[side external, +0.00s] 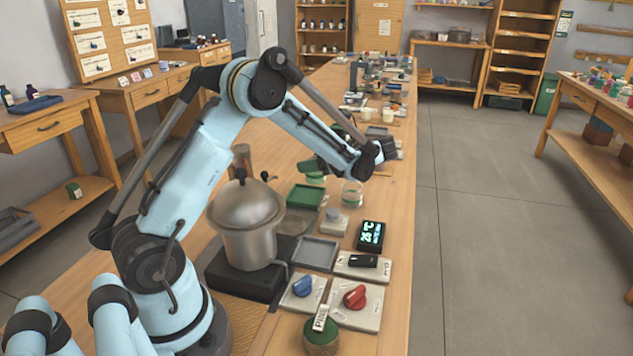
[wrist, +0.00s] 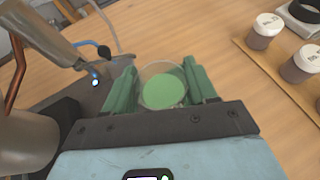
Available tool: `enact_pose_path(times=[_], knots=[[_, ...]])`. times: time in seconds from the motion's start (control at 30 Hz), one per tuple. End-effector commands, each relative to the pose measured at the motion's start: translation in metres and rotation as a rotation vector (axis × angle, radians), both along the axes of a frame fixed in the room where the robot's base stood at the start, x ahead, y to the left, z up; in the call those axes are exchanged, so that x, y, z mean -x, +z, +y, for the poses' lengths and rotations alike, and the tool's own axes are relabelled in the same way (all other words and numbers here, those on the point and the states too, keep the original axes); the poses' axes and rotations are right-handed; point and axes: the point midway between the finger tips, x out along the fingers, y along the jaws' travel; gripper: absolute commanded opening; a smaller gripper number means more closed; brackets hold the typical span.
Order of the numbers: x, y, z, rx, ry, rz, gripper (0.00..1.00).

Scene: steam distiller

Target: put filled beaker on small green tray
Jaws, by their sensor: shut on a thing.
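My gripper (wrist: 165,78) has green fingers, shut on either side of a clear glass beaker (wrist: 162,92) with pale green contents. The beaker looks upright between the fingers in the wrist view. In the side view, my gripper (side external: 315,168) is over the far side of the bench, beyond a small green rectangular tray (side external: 306,195), and hides part of the beaker. The tray is beside the metal pot and looks empty. Exact height above the bench is hard to tell.
A lidded metal pot (side external: 246,215) stands on a dark base left of the tray. A clear glass vessel (side external: 352,194), a grey tray (side external: 315,253), a lit display (side external: 370,236) and knob panels are close by. Labelled jars (wrist: 303,63) line the right in the wrist view.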

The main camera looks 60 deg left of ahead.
Motion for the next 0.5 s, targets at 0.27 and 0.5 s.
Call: enact_pose_path(times=[0.27, 0.5], knots=[[0.005, -0.024, 0.04, 0.0, 0.001, 0.0, 0.23], [0.005, -0.038, 0.046, 0.0, -0.001, 0.0, 0.23]])
